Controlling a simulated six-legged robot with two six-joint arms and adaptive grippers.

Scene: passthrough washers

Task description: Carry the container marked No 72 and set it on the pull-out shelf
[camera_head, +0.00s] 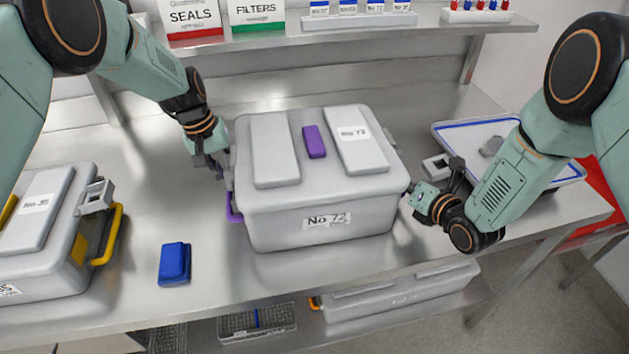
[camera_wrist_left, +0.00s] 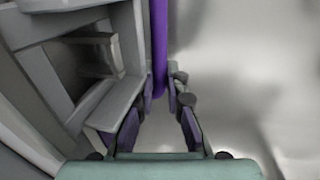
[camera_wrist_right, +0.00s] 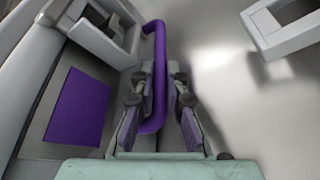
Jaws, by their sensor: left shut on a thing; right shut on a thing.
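The grey container marked No 72 (camera_head: 318,205) is at the middle of the steel bench, upright, with a purple patch on its lid. Whether it rests on the bench or hangs just above it, I cannot tell. My left gripper (camera_head: 222,165) is at its left side, shut on a purple handle (camera_wrist_left: 160,45). My right gripper (camera_head: 412,192) is at its right side, shut on the other purple handle (camera_wrist_right: 158,45), which passes between the fingers. I cannot identify the pull-out shelf for certain; a lower level under the bench holds another grey container (camera_head: 400,298).
A grey container with yellow handles (camera_head: 45,225) stands at the left. A blue block (camera_head: 174,264) lies in front, left of No 72. A blue-edged tray (camera_head: 450,128) is at the back right. A raised shelf (camera_head: 340,34) runs along the back. A wire basket (camera_head: 257,322) is below the bench.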

